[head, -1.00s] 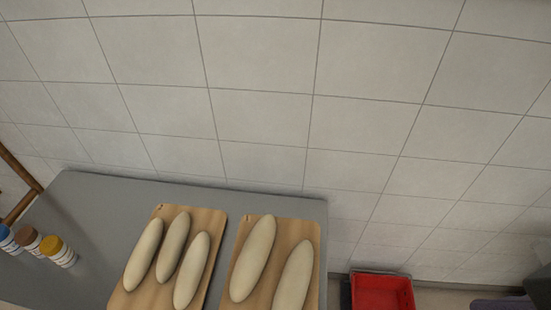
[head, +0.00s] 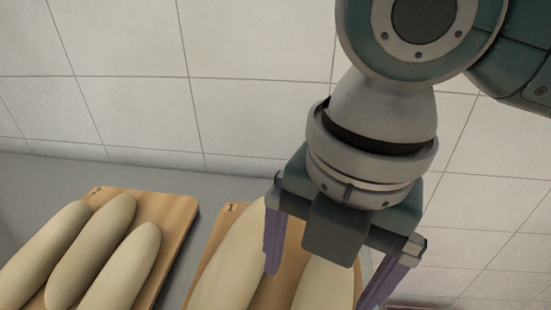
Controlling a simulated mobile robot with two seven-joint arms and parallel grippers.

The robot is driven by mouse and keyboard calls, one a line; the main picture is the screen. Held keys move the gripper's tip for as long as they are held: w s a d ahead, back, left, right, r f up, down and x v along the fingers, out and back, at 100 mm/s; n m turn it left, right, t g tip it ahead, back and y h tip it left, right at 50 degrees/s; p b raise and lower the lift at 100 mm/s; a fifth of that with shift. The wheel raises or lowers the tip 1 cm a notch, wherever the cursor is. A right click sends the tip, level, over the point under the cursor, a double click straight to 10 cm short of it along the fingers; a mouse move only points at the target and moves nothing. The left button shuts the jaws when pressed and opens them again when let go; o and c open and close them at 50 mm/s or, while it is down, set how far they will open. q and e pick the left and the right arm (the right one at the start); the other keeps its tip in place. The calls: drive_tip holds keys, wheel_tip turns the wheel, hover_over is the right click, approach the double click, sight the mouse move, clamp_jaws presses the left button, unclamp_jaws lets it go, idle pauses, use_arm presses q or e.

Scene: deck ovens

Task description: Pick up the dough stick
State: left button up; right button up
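Pale, long dough sticks lie on two wooden boards on the grey table. On the right board (head: 207,262) lie two: a left dough stick (head: 228,268) and a right dough stick (head: 322,292), partly hidden by my gripper. On the left board (head: 172,208) lie three dough sticks (head: 92,250). My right gripper (head: 318,288) comes in from the upper right, pointing down over the right board. Its purple fingers are wide apart, one in front of the left stick, the other at the board's right side. Whether they touch any dough is not clear. My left gripper is out of view.
The grey table (head: 228,171) has a bare strip behind the boards. A tiled wall (head: 120,80) rises close behind the table. A narrow gap of table separates the two boards.

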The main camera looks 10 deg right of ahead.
drive_tip(key=d+f, duration=0.1)
drive_tip(key=w+d+f+n+h+b, duration=0.1)
drive_tip(key=f, duration=0.1)
drive_tip(key=shift+w+b, duration=0.15)
drive_tip(key=shift+b, duration=0.15)
hover_over(329, 293)
drive_tip(key=s+a, duration=0.2)
drive_tip(key=f, duration=0.4)
drive_tip(key=shift+s+d, duration=0.2)
wheel_tip(329, 293, down, 6)
drive_tip(key=shift+r, duration=0.2)
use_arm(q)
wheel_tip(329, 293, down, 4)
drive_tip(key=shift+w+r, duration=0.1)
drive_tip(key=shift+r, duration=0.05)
use_arm(e)
drive_tip(key=shift+a+r, duration=0.1)
clamp_jaws()
